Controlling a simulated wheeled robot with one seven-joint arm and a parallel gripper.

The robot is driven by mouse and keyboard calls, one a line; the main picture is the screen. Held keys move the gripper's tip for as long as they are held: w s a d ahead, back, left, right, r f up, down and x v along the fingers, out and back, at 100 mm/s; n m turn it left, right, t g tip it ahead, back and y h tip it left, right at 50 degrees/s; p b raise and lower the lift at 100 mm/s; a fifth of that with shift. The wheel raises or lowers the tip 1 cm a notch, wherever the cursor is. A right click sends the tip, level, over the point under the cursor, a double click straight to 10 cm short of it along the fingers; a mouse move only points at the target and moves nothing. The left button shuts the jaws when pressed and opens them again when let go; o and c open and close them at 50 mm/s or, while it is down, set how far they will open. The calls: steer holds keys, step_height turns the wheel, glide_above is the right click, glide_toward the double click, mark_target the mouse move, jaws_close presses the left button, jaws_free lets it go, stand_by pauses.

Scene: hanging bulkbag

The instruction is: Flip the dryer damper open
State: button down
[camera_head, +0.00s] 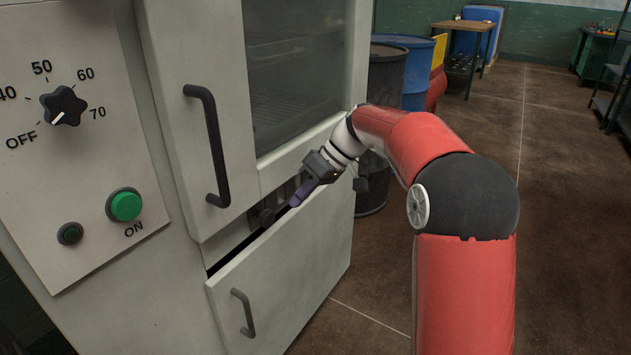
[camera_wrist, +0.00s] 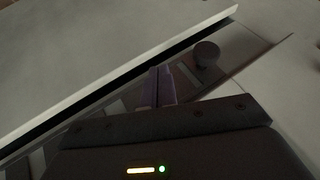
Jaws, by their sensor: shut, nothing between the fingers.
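The dryer (camera_head: 185,120) is a pale cabinet with a window door on top and a lower panel with a small handle. A slotted metal strip with a dark round knob (camera_head: 267,217) lies in the gap between them; this looks like the damper. In the wrist view the knob (camera_wrist: 206,54) stands on the strip, just right of the fingertips. My gripper (camera_head: 296,201) has purple fingers, shut and empty, at the strip beside the knob. The fingers also show in the wrist view (camera_wrist: 160,88). Whether they touch the strip or knob I cannot tell.
The control panel (camera_head: 75,140) with a dial and green button is at left. The upper door handle (camera_head: 208,145) and lower handle (camera_head: 243,312) stick out near my gripper. Drums (camera_head: 388,75) stand behind my arm.

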mark_target(268, 221)
steer(key=shift+s+a, duration=1.4)
steer(key=shift+a, duration=0.25)
steer(key=shift+s+a+b, duration=0.45)
steer(key=shift+s+a, duration=0.2)
steer(key=shift+s, duration=0.2)
steer(key=shift+s+a+b, duration=0.45)
steer(key=shift+s+a, duration=0.2)
steer(key=shift+s, duration=0.15)
